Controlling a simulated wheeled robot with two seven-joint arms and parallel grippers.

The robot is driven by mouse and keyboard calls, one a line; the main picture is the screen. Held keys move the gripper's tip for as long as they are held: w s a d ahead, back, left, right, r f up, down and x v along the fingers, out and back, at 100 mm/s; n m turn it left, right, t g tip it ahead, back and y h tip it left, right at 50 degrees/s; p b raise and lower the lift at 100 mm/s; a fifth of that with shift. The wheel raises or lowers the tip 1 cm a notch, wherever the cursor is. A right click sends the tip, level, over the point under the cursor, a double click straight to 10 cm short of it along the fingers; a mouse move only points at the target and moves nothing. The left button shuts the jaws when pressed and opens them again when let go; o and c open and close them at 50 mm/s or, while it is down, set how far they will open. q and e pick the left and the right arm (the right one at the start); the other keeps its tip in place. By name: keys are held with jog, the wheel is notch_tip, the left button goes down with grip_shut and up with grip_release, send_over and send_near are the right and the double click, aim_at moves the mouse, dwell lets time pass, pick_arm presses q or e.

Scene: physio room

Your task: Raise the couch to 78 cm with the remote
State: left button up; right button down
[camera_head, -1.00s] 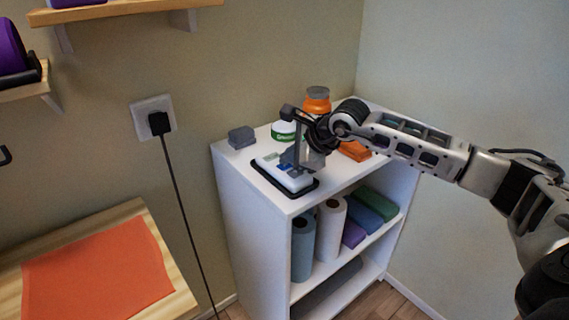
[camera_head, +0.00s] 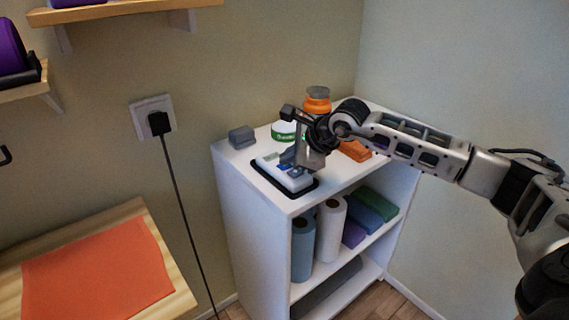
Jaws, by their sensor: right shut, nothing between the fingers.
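The remote (camera_head: 294,183) is a white handset with blue and dark keys, lying in a black-rimmed holder (camera_head: 260,176) at the front left of the white shelf unit's top. My right gripper (camera_head: 289,164) is shut and empty. It points down over the remote's keys, and its body hides part of the remote. I cannot tell whether the fingertips touch a key. The couch is not clearly in view. My left gripper is not in view.
On the white shelf unit (camera_head: 250,222) are a grey block (camera_head: 241,137), a green-and-white tub (camera_head: 284,131), an orange jar (camera_head: 317,101) and an orange block (camera_head: 355,151). Rolls stand below. A black cable (camera_head: 184,220) hangs from the wall socket (camera_head: 146,108).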

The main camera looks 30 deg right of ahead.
aim_at(289, 167)
dwell(0.8)
jog(key=shift+r+p, duration=0.4)
jog(key=shift+r, duration=0.45)
jog(key=shift+r+p, duration=1.45)
jog(key=shift+r, duration=1.1)
jog(key=shift+f, duration=0.1)
